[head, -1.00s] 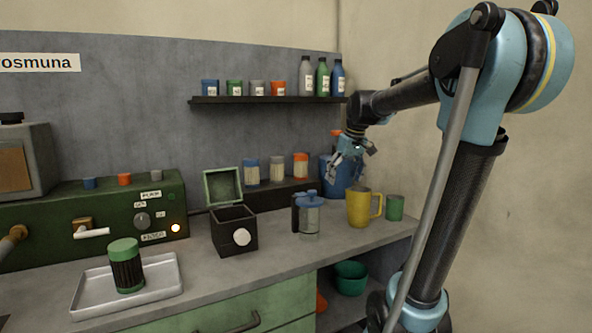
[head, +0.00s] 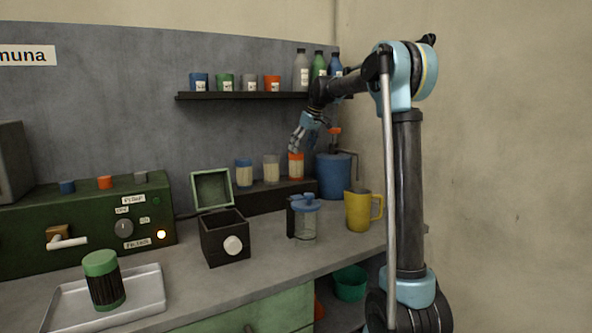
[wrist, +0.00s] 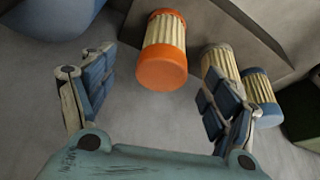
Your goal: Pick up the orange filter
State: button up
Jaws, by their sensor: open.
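The orange filter (head: 296,165), a pale pleated cylinder with orange ends, stands at the right end of a row of three filters on a dark ledge at the back of the counter. In the wrist view the orange filter (wrist: 162,70) lies ahead, roughly between my finger pads, its orange cap facing me. My gripper (head: 296,146) is just above and in front of it in the head view. In the wrist view my gripper (wrist: 158,95) is open and empty, with both fingers spread apart. I see no contact with the filter.
A grey filter (head: 271,168) and a blue filter (head: 244,172) stand left of the orange one. A blue canister (head: 337,175) stands close on the right. The shelf (head: 250,96) hangs above. A glass press (head: 303,220) and a yellow jug (head: 360,211) stand in front.

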aim_at(297, 158)
jog(key=shift+w+a+f, duration=0.2)
jog(key=shift+a+f, duration=0.4)
jog(key=shift+f, duration=0.3)
jog(key=shift+x, duration=2.25)
jog(key=shift+w+a+r, duration=0.1)
jog(key=c, duration=1.4)
